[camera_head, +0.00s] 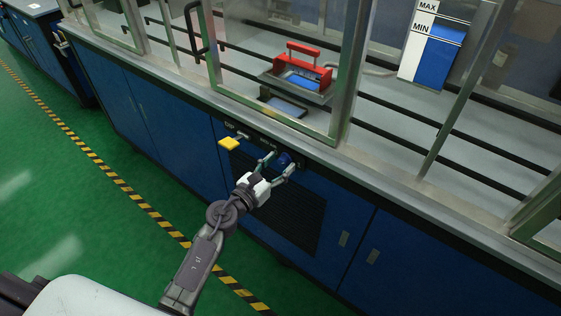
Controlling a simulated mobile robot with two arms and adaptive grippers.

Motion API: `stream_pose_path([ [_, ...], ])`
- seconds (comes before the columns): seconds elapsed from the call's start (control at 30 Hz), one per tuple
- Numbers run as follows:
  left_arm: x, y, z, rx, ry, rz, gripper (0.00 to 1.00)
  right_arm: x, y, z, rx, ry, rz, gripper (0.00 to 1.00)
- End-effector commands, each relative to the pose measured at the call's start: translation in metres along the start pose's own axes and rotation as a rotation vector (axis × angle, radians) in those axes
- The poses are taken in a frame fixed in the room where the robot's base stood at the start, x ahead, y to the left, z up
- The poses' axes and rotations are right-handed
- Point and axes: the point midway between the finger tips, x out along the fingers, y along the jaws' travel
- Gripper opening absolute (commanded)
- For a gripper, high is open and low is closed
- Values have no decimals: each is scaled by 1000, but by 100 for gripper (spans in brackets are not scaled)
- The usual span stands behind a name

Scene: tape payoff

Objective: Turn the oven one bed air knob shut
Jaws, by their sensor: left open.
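A round blue knob (285,159) sits on the front panel of the blue cabinet, just under the worktop edge. My left gripper (279,166) is open in front of it, with one finger on each side of the knob. I cannot tell whether the fingers touch it. My right gripper is not in view.
Glass panes in metal frames (345,75) stand along the worktop. Behind them are a red-handled device (302,62) and a blue level gauge marked MAX and MIN (433,55). A dark louvred grille (285,210) lies below the knob. The green floor (60,190) is clear.

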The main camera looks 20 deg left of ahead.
Motion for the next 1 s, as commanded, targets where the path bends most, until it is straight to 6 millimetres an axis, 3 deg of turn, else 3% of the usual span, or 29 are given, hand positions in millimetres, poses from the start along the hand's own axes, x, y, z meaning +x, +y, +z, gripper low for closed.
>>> stream_pose_path([
  [0.4,9,-1,0,0,0,-1,56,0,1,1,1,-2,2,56],
  [0.73,9,0,0,0,0,-1,1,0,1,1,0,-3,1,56],
  [1.0,9,0,0,-7,0,-1,0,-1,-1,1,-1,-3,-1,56],
])
